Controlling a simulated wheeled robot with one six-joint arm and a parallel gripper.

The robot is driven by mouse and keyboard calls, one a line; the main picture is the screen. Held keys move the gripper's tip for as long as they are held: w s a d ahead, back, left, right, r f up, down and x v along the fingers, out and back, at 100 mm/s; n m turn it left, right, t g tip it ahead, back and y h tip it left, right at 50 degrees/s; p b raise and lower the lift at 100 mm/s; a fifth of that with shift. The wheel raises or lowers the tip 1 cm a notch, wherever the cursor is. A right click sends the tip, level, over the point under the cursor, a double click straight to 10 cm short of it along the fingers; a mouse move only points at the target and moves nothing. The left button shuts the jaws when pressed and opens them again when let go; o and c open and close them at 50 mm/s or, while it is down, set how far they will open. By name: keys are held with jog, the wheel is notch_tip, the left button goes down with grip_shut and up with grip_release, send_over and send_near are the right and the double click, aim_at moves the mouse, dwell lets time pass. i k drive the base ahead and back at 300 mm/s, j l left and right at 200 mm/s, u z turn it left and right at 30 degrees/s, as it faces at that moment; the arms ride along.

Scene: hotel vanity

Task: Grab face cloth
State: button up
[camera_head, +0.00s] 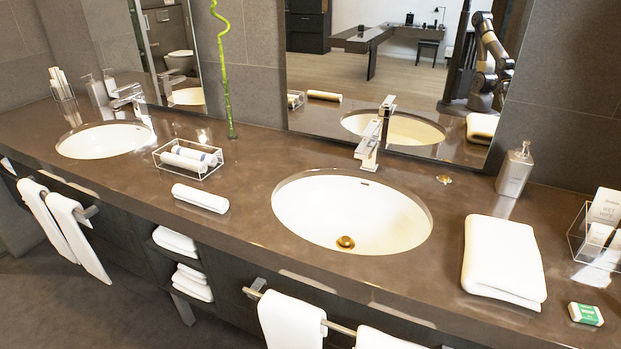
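Several white cloths are in view, and I cannot tell for sure which is the face cloth. A single rolled white cloth (200,198) lies on the brown counter between the two sinks. More rolled white cloths (188,158) lie in a clear-sided wire tray (168,168) just behind it. A larger folded white towel (502,260) lies flat on the counter right of the near sink. My gripper does not show directly. My arm appears only as a reflection at the mirror's right, and its gripper cannot be made out there.
Two white oval sinks (350,215) with chrome taps (369,146) are set in the counter (250,235). A soap dispenser (515,172), a box of packets (598,225) and a green-and-white box (585,314) stand at right. Towels (292,322) hang on front rails; folded towels (175,242) fill shelves below.

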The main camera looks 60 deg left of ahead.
aim_at(220, 204)
jog(key=u, duration=2.85)
jog(key=i+j+z, duration=0.2)
jog(key=i+j, duration=0.3)
jog(key=i, duration=0.3)
jog(key=i+j+z, duration=0.2)
jog(key=i+j, duration=0.4)
jog(key=i, duration=0.2)
